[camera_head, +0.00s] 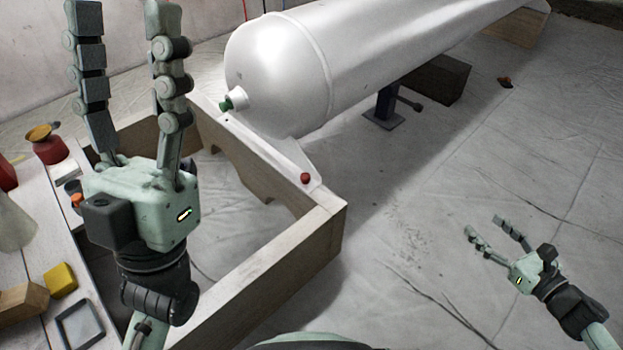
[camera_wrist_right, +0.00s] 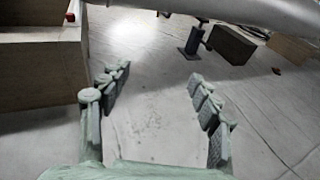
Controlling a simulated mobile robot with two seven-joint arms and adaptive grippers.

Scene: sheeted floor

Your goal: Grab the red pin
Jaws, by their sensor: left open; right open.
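In the right wrist view a small red piece (camera_wrist_right: 70,17) shows at the top of the wooden frame and looks like the same pin. My left gripper (camera_head: 122,8) is open and empty, raised over the left part of the frame, apart from the pin. My right gripper (camera_head: 485,225) is open and empty, over the floor right of the pin. Its spread fingers show in the right wrist view (camera_wrist_right: 158,73).
A dark block (camera_head: 440,78) and a metal stand (camera_head: 383,108) are under the cylinder. Another small red piece (camera_head: 505,82) lies on the floor behind. A yellow block (camera_head: 60,280) and other items sit at left. Sheeted floor between the frame and my right gripper is clear.

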